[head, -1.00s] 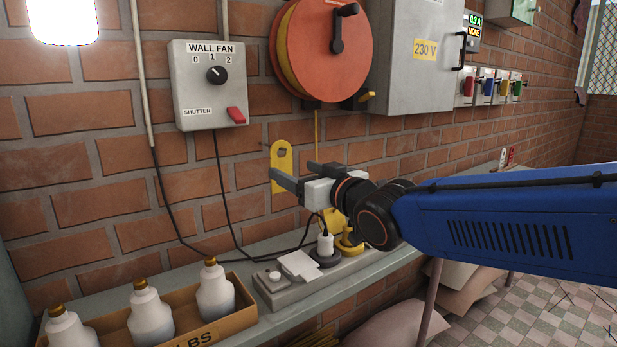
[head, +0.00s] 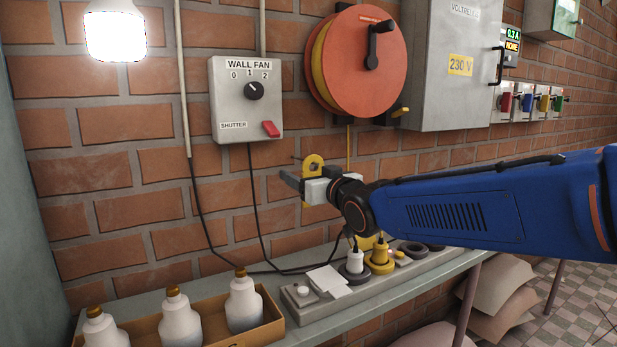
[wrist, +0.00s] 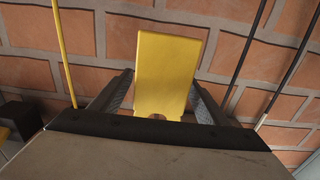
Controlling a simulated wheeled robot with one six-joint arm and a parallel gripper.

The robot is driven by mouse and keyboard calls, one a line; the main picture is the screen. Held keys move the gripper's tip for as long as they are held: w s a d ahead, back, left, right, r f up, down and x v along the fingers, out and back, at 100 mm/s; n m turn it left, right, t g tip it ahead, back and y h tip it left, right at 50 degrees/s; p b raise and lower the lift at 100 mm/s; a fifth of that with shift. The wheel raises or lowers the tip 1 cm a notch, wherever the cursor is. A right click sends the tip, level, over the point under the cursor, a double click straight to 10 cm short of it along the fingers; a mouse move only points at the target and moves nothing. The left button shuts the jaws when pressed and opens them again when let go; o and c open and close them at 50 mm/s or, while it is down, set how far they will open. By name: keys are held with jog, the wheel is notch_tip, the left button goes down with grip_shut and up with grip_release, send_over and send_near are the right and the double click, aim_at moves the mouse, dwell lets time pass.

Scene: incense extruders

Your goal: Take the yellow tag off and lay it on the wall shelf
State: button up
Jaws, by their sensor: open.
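The yellow tag (head: 312,163) hangs against the brick wall, below and right of the wall fan box. It shows large in the wrist view (wrist: 165,72), upright, with a hole near its end close to my gripper. My gripper (head: 291,178) is in front of the tag in the head view and hides its middle. In the wrist view its two fingers (wrist: 160,95) stand apart, one on each side of the tag, with gaps visible. The wall shelf (head: 335,318) runs along the wall below and carries a power strip (head: 400,268).
A box of bulbs (head: 268,327) stands on the shelf's left part. Black cables run down the wall left of the tag. A cable reel (head: 365,60) hangs above, with its yellow cord right of the tag.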

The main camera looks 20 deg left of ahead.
jog(key=c, duration=1.1)
jog(key=shift+r, duration=0.25)
jog(key=shift+d, duration=0.1)
jog(key=shift+r+v, duration=0.2)
jog(key=shift+v, duration=2.65)
jog(key=shift+s, duration=0.1)
